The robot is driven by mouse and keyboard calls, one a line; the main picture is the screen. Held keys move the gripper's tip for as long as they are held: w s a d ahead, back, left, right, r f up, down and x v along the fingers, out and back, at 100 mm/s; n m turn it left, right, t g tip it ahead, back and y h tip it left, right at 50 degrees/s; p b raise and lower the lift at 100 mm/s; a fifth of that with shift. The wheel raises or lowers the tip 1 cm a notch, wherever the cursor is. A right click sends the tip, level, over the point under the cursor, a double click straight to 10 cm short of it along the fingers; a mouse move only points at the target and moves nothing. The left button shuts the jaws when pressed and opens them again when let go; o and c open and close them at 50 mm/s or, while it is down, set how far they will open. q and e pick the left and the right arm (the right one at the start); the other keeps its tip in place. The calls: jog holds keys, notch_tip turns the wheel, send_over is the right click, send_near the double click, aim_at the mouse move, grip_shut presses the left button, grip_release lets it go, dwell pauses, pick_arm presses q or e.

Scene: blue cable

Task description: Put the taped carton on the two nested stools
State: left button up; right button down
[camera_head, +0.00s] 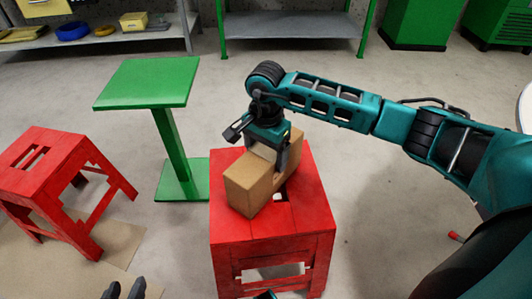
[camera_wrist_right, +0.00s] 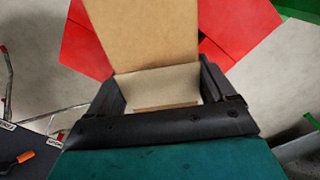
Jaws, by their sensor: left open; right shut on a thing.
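A brown carton (camera_head: 250,188) with a pale tape band lies over the top of the red stool stack (camera_head: 228,228) in the middle. It appears to rest on the seat, though a small gap cannot be ruled out. My right gripper (camera_head: 264,150) is shut on the carton from above, near its middle. In the right wrist view the carton (camera_wrist_right: 145,35) sits between the fingers of the gripper (camera_wrist_right: 160,72), with red stool top (camera_wrist_right: 235,25) on both sides. My left gripper (camera_head: 125,291) is open and empty at the bottom left edge, only its dark fingertips showing.
Another red stool (camera_head: 48,165) stands at the left on a flat cardboard sheet (camera_head: 115,245). A green pedestal table (camera_head: 150,82) stands behind and left of the stack. Shelves (camera_head: 290,25) and green cabinets (camera_head: 420,22) line the back.

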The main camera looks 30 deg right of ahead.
grip_release()
jog(key=shift+r, duration=0.4)
pick_arm(q)
jog(key=p, duration=0.1)
jog(key=r+p, duration=0.1)
jog(key=p, duration=0.1)
jog(key=shift+s+a+r, duration=0.2)
jog(key=shift+a+r, duration=0.05)
jog(key=shift+a, duration=0.15)
pick_arm(e)
notch_tip(320, 180, up, 11)
jog(key=shift+r, duration=0.2)
